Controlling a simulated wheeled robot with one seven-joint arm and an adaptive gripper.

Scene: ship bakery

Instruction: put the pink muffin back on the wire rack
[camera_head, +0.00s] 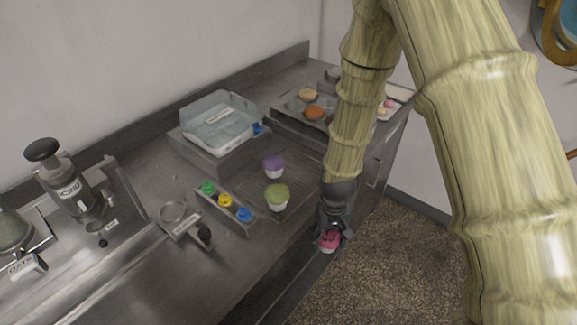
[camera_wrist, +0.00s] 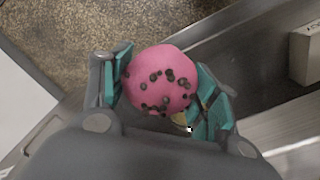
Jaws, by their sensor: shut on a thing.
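The pink muffin (camera_head: 329,241), dotted with dark chips, is held in my gripper (camera_head: 331,230). In the wrist view the pink muffin (camera_wrist: 160,78) sits between the teal finger pads of my gripper (camera_wrist: 165,88), which touch it on both sides. In the head view they are at the counter's front edge, over or just beyond it; the height is hard to tell. The wire rack (camera_head: 303,186) lies flat on the counter, left of and behind my gripper. A purple muffin (camera_head: 273,165) and a green muffin (camera_head: 277,195) stand at its left side; its right part looks bare.
A strip with green, yellow and blue knobs (camera_head: 226,201) lies left of the rack. A clear-lidded box (camera_head: 219,122) stands behind. A muffin tin (camera_head: 288,117) and a tray of pastries (camera_head: 401,95) are at the back right.

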